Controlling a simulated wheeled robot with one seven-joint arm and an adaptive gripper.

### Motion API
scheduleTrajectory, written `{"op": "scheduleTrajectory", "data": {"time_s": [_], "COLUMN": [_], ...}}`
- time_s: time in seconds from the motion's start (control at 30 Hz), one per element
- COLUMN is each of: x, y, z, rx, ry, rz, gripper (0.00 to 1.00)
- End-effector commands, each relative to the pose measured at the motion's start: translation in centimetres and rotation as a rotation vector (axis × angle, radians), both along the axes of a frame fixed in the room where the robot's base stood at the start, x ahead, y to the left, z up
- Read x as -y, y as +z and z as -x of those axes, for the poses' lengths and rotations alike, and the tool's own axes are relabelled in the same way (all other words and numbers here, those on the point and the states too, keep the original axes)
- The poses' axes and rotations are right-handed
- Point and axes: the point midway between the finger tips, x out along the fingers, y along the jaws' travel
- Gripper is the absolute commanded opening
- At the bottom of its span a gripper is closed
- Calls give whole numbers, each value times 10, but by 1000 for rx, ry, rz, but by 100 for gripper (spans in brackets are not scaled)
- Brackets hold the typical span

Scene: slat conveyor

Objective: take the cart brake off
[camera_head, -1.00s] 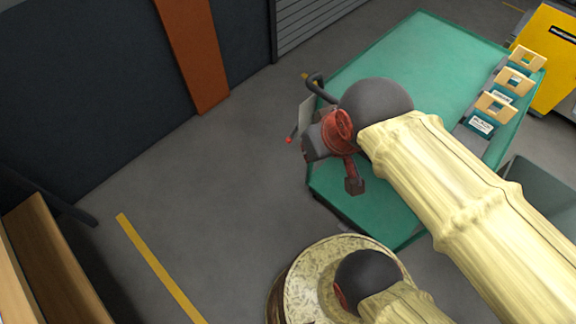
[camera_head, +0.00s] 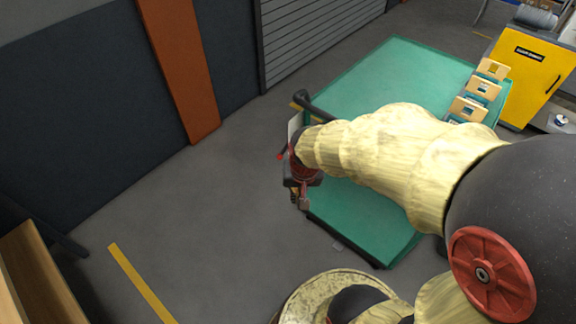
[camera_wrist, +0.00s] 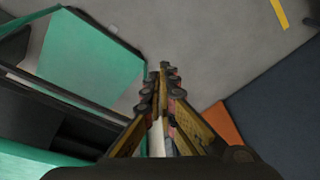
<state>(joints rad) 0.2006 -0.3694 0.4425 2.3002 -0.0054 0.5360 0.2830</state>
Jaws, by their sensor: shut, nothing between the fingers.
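The cart (camera_head: 365,75) has a green top and a dark bent handle (camera_head: 318,104) at its left end. A thin lever with a red tip (camera_head: 281,156) sticks out beside a pale plate (camera_head: 294,126) at that end; I cannot tell whether it is the brake. My gripper (camera_head: 302,201) is just outside the cart's left edge, below the red tip in the picture, partly hidden by my wrist. In the wrist view my gripper (camera_wrist: 165,70) is shut and empty, its fingertips over grey floor. Green cart surface (camera_wrist: 92,62) and a dark frame lie to the left there.
Several tan-and-teal card holders (camera_head: 468,108) stand along the cart's right edge. A yellow cabinet (camera_head: 535,70) is behind it. Open floor (camera_head: 190,200) lies left of the cart, up to a dark wall.

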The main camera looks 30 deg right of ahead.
Motion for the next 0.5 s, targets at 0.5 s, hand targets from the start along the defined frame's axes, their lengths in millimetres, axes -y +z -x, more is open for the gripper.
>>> {"op": "scheduleTrajectory", "data": {"time_s": [0.5], "x": [76], "y": [-210], "z": [-78], "rx": [307], "ry": [-848], "rz": [-204], "gripper": [0]}}
